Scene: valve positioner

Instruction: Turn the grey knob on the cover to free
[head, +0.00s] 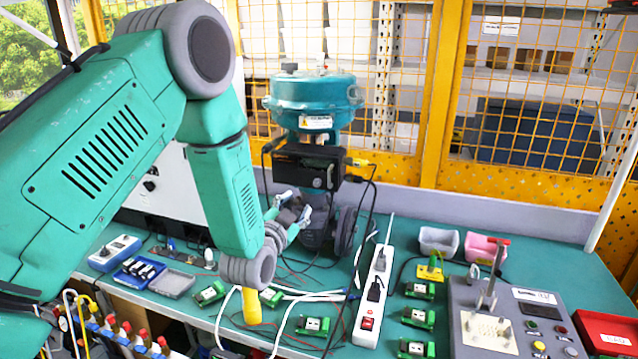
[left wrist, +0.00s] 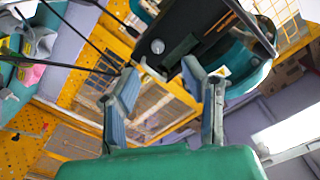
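The valve positioner is a black box (head: 308,166) mounted on the front of the teal valve actuator (head: 314,100). In the left wrist view its black cover (left wrist: 192,22) carries a small round grey knob (left wrist: 157,46). My left gripper (head: 293,206) is just below the box in the head view. In the left wrist view my left gripper (left wrist: 162,72) has its two fingers apart with nothing between them. The knob shows beyond the gap between the fingertips, and no contact is seen. My right gripper is out of view.
The green bench holds a white power strip (head: 374,295), several green modules, loose cables and a yellow cylinder (head: 251,305). A grey test panel (head: 515,325) and a red box (head: 607,330) stand at right. Black cables hang beside the positioner. A yellow mesh fence (head: 540,90) stands behind.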

